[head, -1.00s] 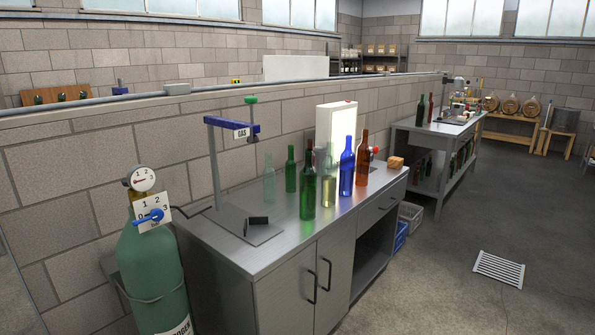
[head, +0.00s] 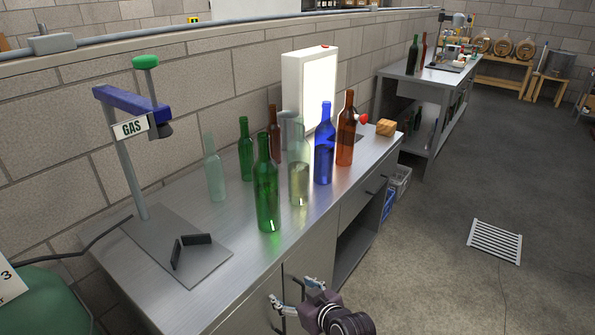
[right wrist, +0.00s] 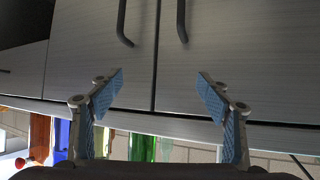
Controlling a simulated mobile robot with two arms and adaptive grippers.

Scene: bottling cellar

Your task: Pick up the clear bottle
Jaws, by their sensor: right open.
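A clear bottle (head: 299,170), see-through with pale yellowish contents low down, stands upright on the steel bench (head: 190,288), between a dark green bottle (head: 266,190) and a blue bottle (head: 323,150). A second, pale see-through bottle (head: 214,170) stands farther left, near the wall. My right gripper (head: 295,293) is open and empty, in front of the cabinet doors and apart from all bottles. In the right wrist view, its two blue-padded fingers (right wrist: 160,88) stand wide apart before the doors; the bottles show only in part along the bottom. My left gripper is out of view.
A green bottle (head: 246,150) and brown bottles (head: 346,135) crowd the clear one. A lit white panel (head: 310,85) stands behind. The gas stand (head: 135,170) is at left, with a black cradle (head: 190,248) on its base.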

